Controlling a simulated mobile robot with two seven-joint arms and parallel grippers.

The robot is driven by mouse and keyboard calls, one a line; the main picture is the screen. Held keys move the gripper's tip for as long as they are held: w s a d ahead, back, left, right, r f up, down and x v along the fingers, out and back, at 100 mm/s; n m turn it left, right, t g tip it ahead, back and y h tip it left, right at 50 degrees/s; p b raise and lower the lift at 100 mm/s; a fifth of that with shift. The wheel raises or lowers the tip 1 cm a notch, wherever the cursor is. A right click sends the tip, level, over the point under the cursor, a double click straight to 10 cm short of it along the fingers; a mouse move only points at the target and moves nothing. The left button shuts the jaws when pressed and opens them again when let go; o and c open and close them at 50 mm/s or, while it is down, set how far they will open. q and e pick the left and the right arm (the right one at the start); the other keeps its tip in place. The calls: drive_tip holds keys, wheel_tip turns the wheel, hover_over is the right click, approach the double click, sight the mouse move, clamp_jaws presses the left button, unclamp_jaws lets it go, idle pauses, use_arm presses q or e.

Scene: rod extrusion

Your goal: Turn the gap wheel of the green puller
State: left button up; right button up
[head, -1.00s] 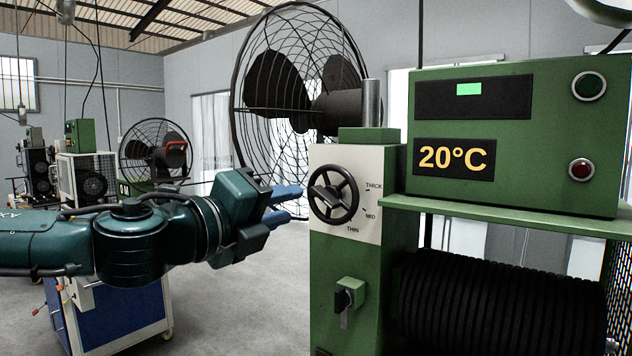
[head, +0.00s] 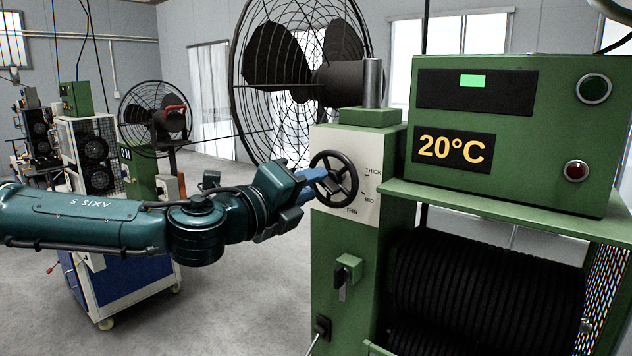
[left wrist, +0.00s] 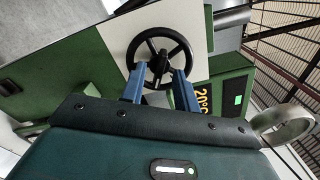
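The gap wheel (head: 353,180) is a black spoked handwheel on the white plate of the green puller (head: 350,245), beside the labels THICK, MID and THIN. My left gripper (head: 316,182) is at the wheel's left side in the head view, its blue fingers overlapping the rim. In the left wrist view the fingers (left wrist: 160,78) stand apart, one on each side of the wheel's (left wrist: 160,35) near spoke and hub area. The gripper is open; whether a finger touches the wheel cannot be told. My right gripper is not in view.
A green control box (head: 560,140) showing 20°C stands to the right, above a black ribbed roll (head: 480,285). A large caged fan (head: 290,75) stands behind. A blue cart (head: 125,290) is at the left.

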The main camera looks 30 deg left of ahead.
sight(328, 181)
use_arm(q)
drive_tip(key=shift+w+d, duration=0.15)
drive_tip(key=shift+w, duration=0.95)
drive_tip(key=shift+c, duration=0.3)
clamp_jaws()
